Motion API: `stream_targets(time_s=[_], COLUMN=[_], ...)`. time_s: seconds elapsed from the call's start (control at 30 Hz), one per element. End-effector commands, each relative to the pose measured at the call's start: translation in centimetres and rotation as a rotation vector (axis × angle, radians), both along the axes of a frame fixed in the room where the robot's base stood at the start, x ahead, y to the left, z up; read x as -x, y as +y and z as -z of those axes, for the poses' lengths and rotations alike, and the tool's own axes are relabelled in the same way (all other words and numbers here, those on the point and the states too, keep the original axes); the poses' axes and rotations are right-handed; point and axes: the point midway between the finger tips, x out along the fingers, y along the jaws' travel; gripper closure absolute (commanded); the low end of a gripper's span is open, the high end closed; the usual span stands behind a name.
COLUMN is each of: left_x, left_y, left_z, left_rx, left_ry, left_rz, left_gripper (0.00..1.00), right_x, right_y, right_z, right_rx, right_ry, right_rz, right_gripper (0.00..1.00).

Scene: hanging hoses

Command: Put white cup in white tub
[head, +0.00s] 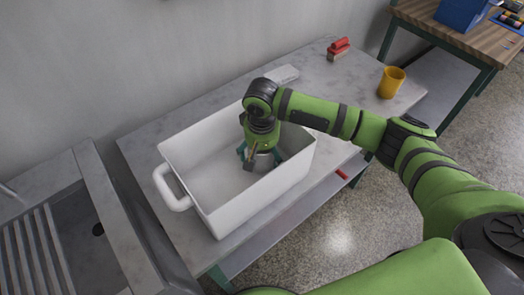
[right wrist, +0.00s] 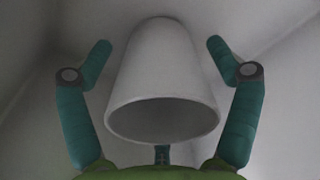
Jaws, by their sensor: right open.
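The white tub (head: 225,222) stands on the grey table, a deep rectangular box with a loop handle at its left end. My right gripper (head: 262,156) reaches down into the tub near its right end. Its teal fingers are spread open. The white cup (head: 264,166) is inside the tub between these fingers, partly hidden by the gripper. In the right wrist view the cup (right wrist: 160,85) has its wide rim towards the gripper and its narrow end away. The fingers (right wrist: 160,48) stand apart from it on both sides. My left gripper is not in view.
A yellow cup (head: 391,82) and a red-handled brush (head: 338,48) stand at the table's back right. A flat grey block (head: 283,74) lies behind the tub. A small red object (head: 342,174) is near the front edge. A sink (head: 70,235) is at left.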

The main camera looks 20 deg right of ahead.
Motion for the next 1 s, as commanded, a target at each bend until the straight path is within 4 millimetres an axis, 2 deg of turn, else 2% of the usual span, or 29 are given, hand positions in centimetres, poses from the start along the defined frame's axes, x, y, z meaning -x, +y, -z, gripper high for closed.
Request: stream_targets(time_s=[0.17, 0.5, 0.7, 0.83, 1.0], left_x=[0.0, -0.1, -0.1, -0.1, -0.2], left_y=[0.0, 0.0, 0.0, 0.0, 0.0], left_z=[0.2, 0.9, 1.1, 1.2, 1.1], left_rx=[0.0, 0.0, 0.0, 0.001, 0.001], left_ry=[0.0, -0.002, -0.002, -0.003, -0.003], left_rz=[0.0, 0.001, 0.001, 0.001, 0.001], left_gripper=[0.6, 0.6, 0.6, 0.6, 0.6], right_x=[0.0, 0.5, 0.8, 0.9, 0.9], right_y=[0.0, 0.3, 0.4, 0.4, 0.4], right_z=[-1.0, -7.9, -11.1, -12.0, -12.2], right_rx=[-0.002, -0.002, -0.002, -0.001, 0.0], right_ry=[-0.002, -0.005, -0.002, 0.0, 0.001], right_rz=[0.0, -0.001, -0.001, 0.0, 0.0], right_gripper=[0.1, 0.1, 0.1, 0.1, 0.1])
